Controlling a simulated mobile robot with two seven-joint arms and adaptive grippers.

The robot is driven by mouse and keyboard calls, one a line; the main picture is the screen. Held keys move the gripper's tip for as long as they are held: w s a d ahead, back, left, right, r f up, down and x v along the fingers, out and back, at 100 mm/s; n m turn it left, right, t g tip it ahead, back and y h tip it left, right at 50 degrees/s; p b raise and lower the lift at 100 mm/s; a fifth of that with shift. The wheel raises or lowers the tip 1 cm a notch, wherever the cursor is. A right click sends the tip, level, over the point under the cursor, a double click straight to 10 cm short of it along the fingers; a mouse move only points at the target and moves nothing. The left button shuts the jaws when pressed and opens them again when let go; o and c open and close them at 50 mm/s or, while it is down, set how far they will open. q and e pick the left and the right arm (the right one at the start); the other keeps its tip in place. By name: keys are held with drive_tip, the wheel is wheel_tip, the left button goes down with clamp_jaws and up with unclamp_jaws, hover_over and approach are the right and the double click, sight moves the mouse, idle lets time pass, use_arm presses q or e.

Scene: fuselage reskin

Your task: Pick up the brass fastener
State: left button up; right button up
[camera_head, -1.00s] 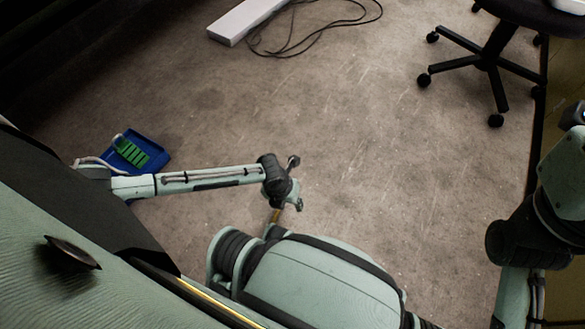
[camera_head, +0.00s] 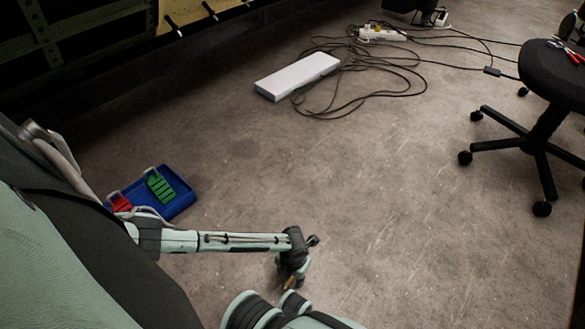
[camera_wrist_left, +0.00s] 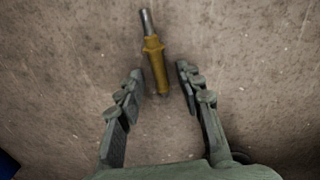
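The brass fastener (camera_wrist_left: 154,62) shows in the left wrist view as a yellow-brass body with a grey metal shank, seen against the floor. Its near end lies between the fingertips of my left gripper (camera_wrist_left: 159,78). The fingers are apart, with a visible gap on each side of the fastener. In the head view my left gripper (camera_head: 291,272) hangs low over the floor, with a small brass-coloured bit of the fastener (camera_head: 289,283) by it. I cannot tell whether the fastener touches the floor. My right gripper is out of view.
A blue tray (camera_head: 181,204) with green (camera_head: 160,187) and red (camera_head: 121,204) pieces stands on the floor at left. A white box (camera_head: 298,76) and loose cables (camera_head: 385,95) lie further back. A wheeled chair (camera_head: 545,120) stands at right. The middle floor is clear.

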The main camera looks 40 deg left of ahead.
use_arm(q)
drive_tip(key=shift+c, duration=0.2)
clamp_jaws()
drive_tip(key=shift+r, duration=0.1)
